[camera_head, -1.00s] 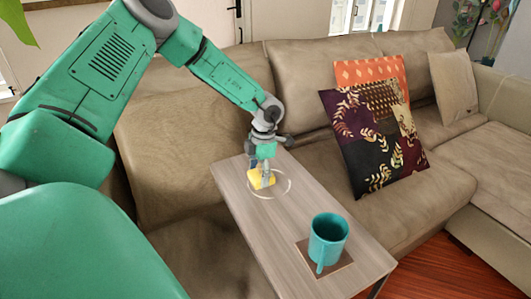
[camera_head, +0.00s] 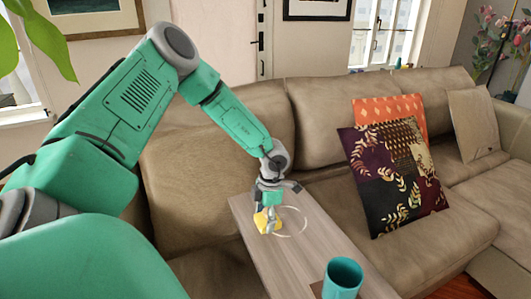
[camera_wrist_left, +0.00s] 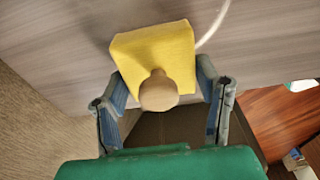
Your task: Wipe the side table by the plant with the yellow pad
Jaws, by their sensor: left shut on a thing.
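The side table (camera_head: 302,265) has a grey wood top with a pale ring mark (camera_head: 304,224) on it. The yellow pad (camera_head: 261,221) is at the ring's left side, at or just above the tabletop; I cannot tell if it lies flat. My left gripper (camera_head: 268,214) is shut on the pad from above. In the left wrist view, the pad (camera_wrist_left: 152,50) shows its tan round knob (camera_wrist_left: 158,92) between the two fingers, and part of the ring curves past its upper right corner. My right gripper is not in view.
A teal mug (camera_head: 343,276) stands on the table's near end, cut off by the frame. A brown sofa (camera_head: 215,150) runs behind and beside the table, with patterned cushions (camera_head: 392,178) to the right. Green leaves (camera_head: 45,45) hang at upper left.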

